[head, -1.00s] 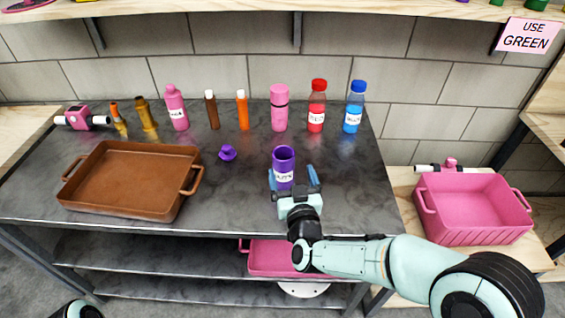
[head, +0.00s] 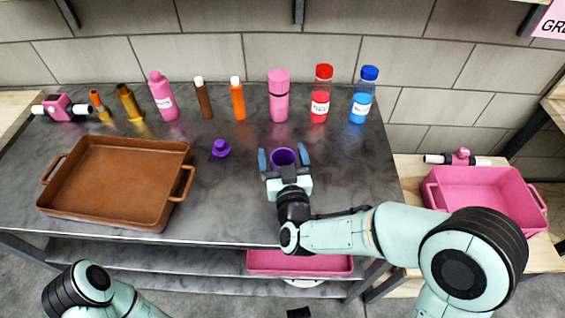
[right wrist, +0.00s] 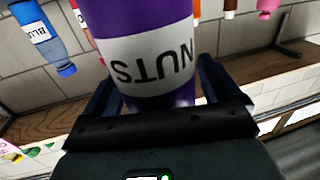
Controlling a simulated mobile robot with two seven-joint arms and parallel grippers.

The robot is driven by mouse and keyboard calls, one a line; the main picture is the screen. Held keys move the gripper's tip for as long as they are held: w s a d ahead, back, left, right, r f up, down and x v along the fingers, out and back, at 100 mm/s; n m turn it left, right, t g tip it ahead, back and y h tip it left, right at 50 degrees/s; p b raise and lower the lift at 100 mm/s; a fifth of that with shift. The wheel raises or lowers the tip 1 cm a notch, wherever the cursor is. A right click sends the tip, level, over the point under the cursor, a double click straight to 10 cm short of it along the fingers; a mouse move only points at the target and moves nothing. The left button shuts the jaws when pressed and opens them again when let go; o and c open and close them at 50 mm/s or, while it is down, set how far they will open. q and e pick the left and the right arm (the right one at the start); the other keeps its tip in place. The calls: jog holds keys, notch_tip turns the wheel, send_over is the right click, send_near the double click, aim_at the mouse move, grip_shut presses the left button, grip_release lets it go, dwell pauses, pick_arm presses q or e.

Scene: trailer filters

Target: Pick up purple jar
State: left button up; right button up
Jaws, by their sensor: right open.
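The purple jar (head: 283,157) stands on the dark table, its top open and its lower part hidden behind my right gripper in the head view. My right gripper (head: 284,160) is open, with one blue finger on each side of the jar. In the right wrist view the purple jar (right wrist: 150,60) fills the middle, with a white label reading NUTS, between the two fingers (right wrist: 155,95). Whether the fingers touch it cannot be told. A purple lid (head: 221,148) lies on the table to the left. My left arm shows at the lower left, its gripper out of view.
A brown tray (head: 118,225) stands on the table's left. Several bottles line the back, including a pink one (head: 278,97), a red one (head: 321,94) and a blue one (head: 364,95). A pink crate (head: 485,205) is at right.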

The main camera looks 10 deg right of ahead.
jog(key=shift+w, duration=0.1)
jog(key=shift+r, duration=0.1)
jog(key=shift+c, duration=0.6)
jog(key=c, duration=1.2)
pick_arm(q)
notch_tip(320, 180, up, 10)
jog(key=p, duration=1.1)
jog(key=shift+s+g, duration=0.15)
jog(key=shift+g, duration=0.15)
pick_arm(e)
notch_tip(320, 180, up, 25)
jog(key=shift+c, duration=0.2)
